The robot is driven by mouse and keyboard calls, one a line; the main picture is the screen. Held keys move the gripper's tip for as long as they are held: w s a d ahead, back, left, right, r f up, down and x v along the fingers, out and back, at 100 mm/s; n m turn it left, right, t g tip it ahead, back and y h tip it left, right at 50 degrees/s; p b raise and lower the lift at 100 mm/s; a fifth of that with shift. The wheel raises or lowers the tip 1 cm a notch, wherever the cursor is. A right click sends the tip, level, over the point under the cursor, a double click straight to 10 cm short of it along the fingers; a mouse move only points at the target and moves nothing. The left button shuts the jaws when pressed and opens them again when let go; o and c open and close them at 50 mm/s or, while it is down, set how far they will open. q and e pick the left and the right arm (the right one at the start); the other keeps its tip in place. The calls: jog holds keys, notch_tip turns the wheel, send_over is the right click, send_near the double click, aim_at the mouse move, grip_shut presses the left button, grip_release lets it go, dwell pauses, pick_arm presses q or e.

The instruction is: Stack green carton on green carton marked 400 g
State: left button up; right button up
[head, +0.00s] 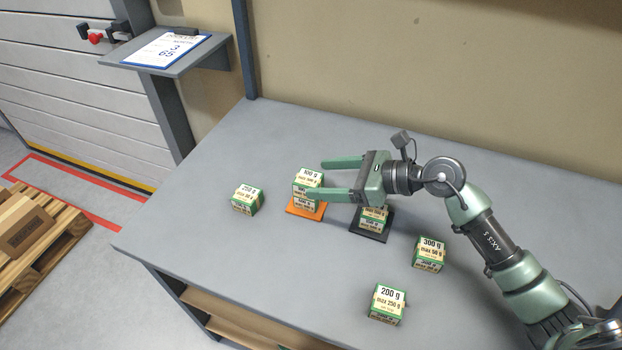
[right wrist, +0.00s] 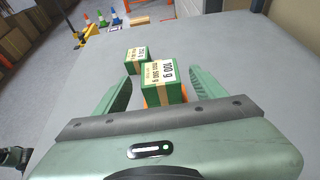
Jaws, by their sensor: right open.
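The stack's top green carton (head: 308,176) reads 100 g. In the right wrist view this carton (right wrist: 160,75) shows between the two fingers, with no clear contact. Loose green cartons read 250 g (head: 246,200), 300 g (head: 430,254) and 200 g (head: 387,304). I cannot read 400 g as a main mark on any carton.
The grey table (head: 210,165) is clear at the back and left. The orange mat (head: 292,211) and black mat (head: 384,232) lie near its middle. A small shelf (head: 185,65) with a clipboard stands at the back left. A wooden pallet (head: 50,250) is on the floor.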

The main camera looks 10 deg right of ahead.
jog(key=b+v, duration=0.1)
jog(key=v, duration=0.6)
jog(key=shift+s+d, duration=0.2)
jog(key=shift+r, duration=0.2)
